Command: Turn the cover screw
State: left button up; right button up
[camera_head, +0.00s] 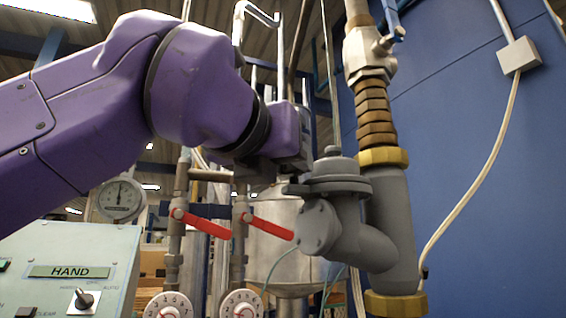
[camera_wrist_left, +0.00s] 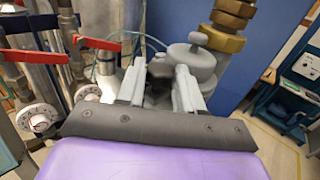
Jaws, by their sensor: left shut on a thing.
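The grey meter body (camera_head: 345,225) hangs on the vertical pipe at the right of the head view. Its round cover (camera_head: 337,168) has a small knob on top, and the cover also shows in the wrist view (camera_wrist_left: 192,62). My left gripper (camera_head: 292,180) is at the left side of the cover. In the wrist view my left gripper (camera_wrist_left: 160,88) has its two pale fingers around a dark part at the cover's side, which looks like the cover screw. The fingers and arm mostly hide the screw. My right gripper is not in view.
Two red valve handles (camera_head: 207,223) (camera_head: 267,227) stick out on thin pipes left of the meter. A round gauge (camera_head: 121,199) and a control panel (camera_head: 65,255) stand at the lower left. A blue wall (camera_head: 480,180) with a white cable is at the right.

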pick_arm(q)
jog(key=shift+d+r+n+y+p, duration=0.1)
jog(key=shift+d+n+y+p, duration=0.2)
jog(key=shift+n+y+p, duration=1.6)
jog(key=shift+d+f+n+y+p, duration=0.2)
jog(key=shift+n+y+p, duration=0.7)
jog(key=shift+y, duration=1.95)
jog(key=shift+d+r+n+y+p, duration=0.3)
jog(key=shift+n+y+p, duration=0.65)
jog(key=shift+n+y, duration=1.15)
jog(key=shift+d+f+y, duration=0.15)
jog(key=shift+y, duration=0.1)
jog(key=o, duration=1)
jog(key=shift+o, duration=0.2)
jog(key=shift+s+a, duration=0.1)
jog(key=shift+a, duration=0.1)
jog(key=shift+d+m, duration=0.1)
jog(key=shift+m, duration=0.2)
